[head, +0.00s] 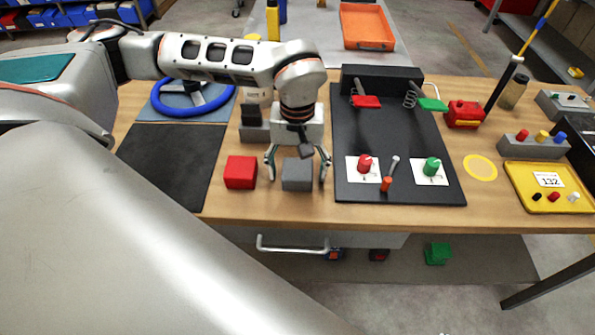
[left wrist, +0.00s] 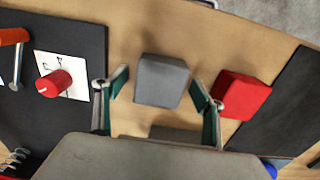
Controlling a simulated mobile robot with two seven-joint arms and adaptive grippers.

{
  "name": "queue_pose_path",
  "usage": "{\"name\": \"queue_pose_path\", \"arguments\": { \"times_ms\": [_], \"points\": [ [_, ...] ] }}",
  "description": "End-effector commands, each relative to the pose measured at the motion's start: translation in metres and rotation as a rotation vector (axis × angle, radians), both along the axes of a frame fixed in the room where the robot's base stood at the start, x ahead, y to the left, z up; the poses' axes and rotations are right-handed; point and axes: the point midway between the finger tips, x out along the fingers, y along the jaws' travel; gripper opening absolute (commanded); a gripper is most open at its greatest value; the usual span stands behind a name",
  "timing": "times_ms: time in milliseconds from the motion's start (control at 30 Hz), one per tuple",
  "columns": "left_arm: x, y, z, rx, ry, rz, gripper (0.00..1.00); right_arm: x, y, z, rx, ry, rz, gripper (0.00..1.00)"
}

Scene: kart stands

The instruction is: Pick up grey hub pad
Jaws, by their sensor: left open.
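The grey hub pad (head: 297,175) is a small grey block on the wooden table, right of a red block (head: 240,172). My left gripper (head: 298,178) is open above it, its fingers on either side of the pad in the head view. In the left wrist view the grey pad (left wrist: 161,81) lies ahead of and between the two open fingertips (left wrist: 160,84), with no clear contact. The red block (left wrist: 241,95) shows just beyond one finger there. My right gripper is not in view.
A black board (head: 400,140) with red and green knobs lies to the right. A black mat (head: 172,160) and a blue steering wheel (head: 193,97) are to the left. A drawer handle (head: 292,245) is below the table's front edge.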

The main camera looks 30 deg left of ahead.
Motion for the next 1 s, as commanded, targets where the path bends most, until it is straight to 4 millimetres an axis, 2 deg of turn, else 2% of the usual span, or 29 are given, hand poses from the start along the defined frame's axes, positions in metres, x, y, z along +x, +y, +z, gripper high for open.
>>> {"name": "queue_pose_path", "arguments": {
  "times_ms": [133,200,300,600,767,867,1000],
  "points": [
    [0.0,0.0,0.0,0.0,0.0,0.0,0.67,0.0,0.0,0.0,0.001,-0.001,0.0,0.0],
    [0.0,0.0,0.0,0.0,0.0,0.0,0.49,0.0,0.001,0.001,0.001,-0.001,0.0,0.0],
    [0.0,0.0,0.0,0.0,0.0,0.0,0.28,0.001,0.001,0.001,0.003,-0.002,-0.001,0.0],
    [0.0,0.0,0.001,0.0,-0.001,0.0,0.28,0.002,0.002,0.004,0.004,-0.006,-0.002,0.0],
    [0.001,0.0,0.008,-0.001,-0.004,0.0,0.28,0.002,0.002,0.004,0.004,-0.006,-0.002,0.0],
    [0.002,0.0,0.019,0.0,-0.005,0.001,0.28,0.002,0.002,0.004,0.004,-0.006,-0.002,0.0],
    [0.002,0.0,0.048,0.0,-0.007,0.002,0.28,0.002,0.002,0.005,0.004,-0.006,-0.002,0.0]
  ]
}}
